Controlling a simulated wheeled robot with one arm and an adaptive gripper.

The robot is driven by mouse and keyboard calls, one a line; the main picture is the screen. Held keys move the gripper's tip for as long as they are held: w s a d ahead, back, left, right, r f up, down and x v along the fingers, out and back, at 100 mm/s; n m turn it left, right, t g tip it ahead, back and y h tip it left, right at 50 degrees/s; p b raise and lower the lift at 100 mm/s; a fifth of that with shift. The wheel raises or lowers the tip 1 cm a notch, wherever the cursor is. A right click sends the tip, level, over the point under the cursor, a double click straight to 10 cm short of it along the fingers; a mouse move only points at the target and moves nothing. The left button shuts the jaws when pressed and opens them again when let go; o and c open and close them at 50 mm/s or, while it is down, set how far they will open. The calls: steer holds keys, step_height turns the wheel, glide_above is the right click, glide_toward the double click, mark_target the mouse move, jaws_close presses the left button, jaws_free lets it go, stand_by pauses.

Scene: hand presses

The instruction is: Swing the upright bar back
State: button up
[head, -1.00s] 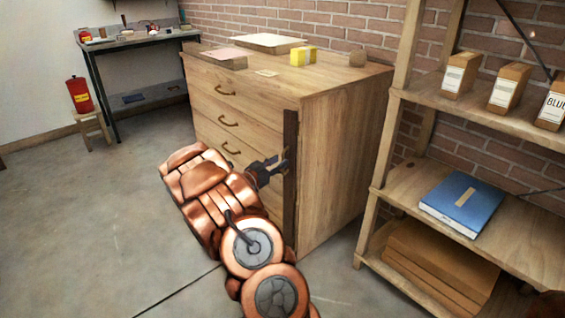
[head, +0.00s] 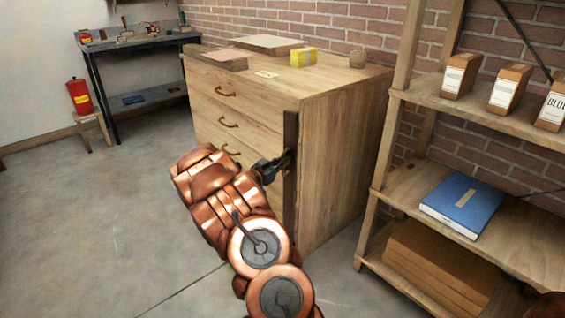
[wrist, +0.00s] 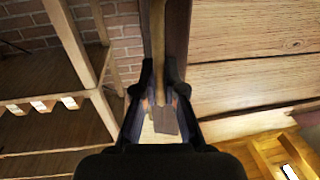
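The upright bar (head: 290,190) is a dark, narrow strip standing along the front right edge of a wooden drawer chest (head: 340,160). My gripper (head: 283,162) is at its upper half, from the front left. In the wrist view the bar (wrist: 177,40) runs up beside the chest front, with a brass-coloured strip along it. My gripper's fingers (wrist: 160,85) stand close on both sides of that strip and look shut on it. The exact contact is partly hidden by the dark fingers.
The chest's drawers have brass handles (head: 228,123). A yellow box (head: 303,58) and other items lie on its top. A wooden shelf (head: 385,200) with boxes and a blue binder (head: 462,205) stands close on the right. Floor (head: 100,220) is clear on the left.

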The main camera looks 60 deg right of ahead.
steer(key=shift+w, duration=0.1)
jaws_close()
steer(key=m+g+p, duration=0.1)
steer(key=p, duration=0.1)
steer(key=w+g+p, duration=0.1)
steer(key=p, duration=0.2)
steer(key=shift+w+d+m+g+y, duration=0.1)
steer(key=shift+w+m+g+y, duration=0.2)
steer(key=shift+m+g, duration=0.1)
steer(key=shift+w+g+p, duration=0.15)
steer(key=shift+g+p, duration=0.15)
steer(key=shift+p, duration=0.55)
steer(key=shift+w+d+m+g+y+p, duration=0.1)
steer(key=shift+d+m+g+y+p, duration=0.2)
steer(key=shift+m+g+p, duration=0.55)
steer(key=shift+p, duration=0.4)
steer(key=shift+s+d+r+m+g+y, duration=0.2)
steer(key=shift+d+m+g+y, duration=0.1)
steer(key=shift+g, duration=0.15)
steer(key=o, duration=0.6)
jaws_free()
steer(key=shift+f, duration=0.15)
